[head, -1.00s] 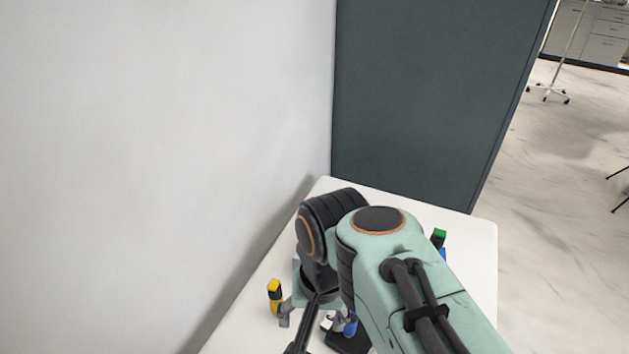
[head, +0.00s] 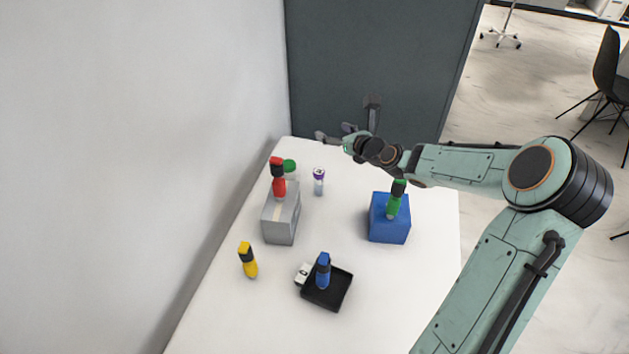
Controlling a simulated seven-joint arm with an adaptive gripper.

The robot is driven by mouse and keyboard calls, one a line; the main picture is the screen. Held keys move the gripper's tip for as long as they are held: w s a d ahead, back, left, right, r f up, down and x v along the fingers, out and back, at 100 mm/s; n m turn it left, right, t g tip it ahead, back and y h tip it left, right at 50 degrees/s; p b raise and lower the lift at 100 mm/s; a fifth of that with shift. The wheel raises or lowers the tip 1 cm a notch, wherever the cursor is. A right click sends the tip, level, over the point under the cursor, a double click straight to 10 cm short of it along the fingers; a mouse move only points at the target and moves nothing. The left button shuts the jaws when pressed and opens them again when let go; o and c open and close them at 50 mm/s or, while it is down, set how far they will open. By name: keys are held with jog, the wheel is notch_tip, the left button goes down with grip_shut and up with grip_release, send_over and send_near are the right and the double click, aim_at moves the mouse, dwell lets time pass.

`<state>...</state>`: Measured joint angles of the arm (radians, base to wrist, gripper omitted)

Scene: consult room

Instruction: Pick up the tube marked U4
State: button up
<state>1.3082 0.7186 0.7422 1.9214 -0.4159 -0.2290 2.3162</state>
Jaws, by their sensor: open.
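My gripper (head: 346,125) is open and empty, beyond and slightly right of this tube, near the table's far edge. It is apart from the tube.
Left of the tube, a red-and-black item (head: 278,180) is at a grey box (head: 281,228), partly covering a green-capped container (head: 289,167). A green-and-black item (head: 394,204) is at a blue box (head: 389,233). A yellow-and-black item (head: 248,262) stands front left. A black tray (head: 318,301) holds a blue item (head: 323,270), with a small white object (head: 303,273) beside it. A wall is left, a dark panel (head: 375,60) behind.

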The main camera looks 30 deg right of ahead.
send_near(321, 179)
jog(key=x, duration=0.4)
jog(key=shift+w+d+f, duration=0.1)
jog(key=shift+w, duration=0.3)
jog(key=shift+w+f, duration=0.3)
jog(key=x, duration=0.6)
jog(key=shift+w, duration=0.1)
jog(key=shift+c, duration=0.2)
jog(key=c, duration=0.8)
